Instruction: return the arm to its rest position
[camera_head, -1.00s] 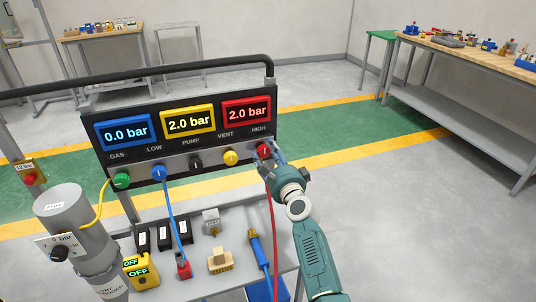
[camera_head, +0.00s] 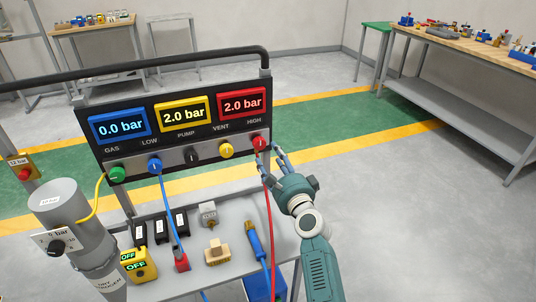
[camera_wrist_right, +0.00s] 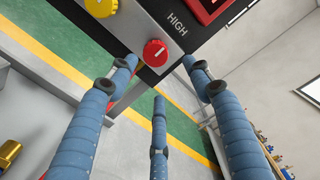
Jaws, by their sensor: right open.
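My right gripper (camera_head: 273,166) is open and empty, just to the right of the red HIGH knob (camera_head: 260,143) on the panel. Its fingers point up toward the panel's right edge, apart from the knob as far as I can tell. In the right wrist view the spread blue fingers (camera_wrist_right: 158,85) frame the red HIGH knob (camera_wrist_right: 155,53), with nothing between them. My right arm reaches in from the bottom of the head view. My left gripper is in neither view.
The panel (camera_head: 180,125) reads 0.0, 2.0 and 2.0 bar. A red hose (camera_head: 270,205) hangs close beside my right gripper. The shelf (camera_head: 235,235) below holds several small items. A grey cylinder (camera_head: 62,215) stands left. Floor right of my arm is clear up to the workbench (camera_head: 450,85).

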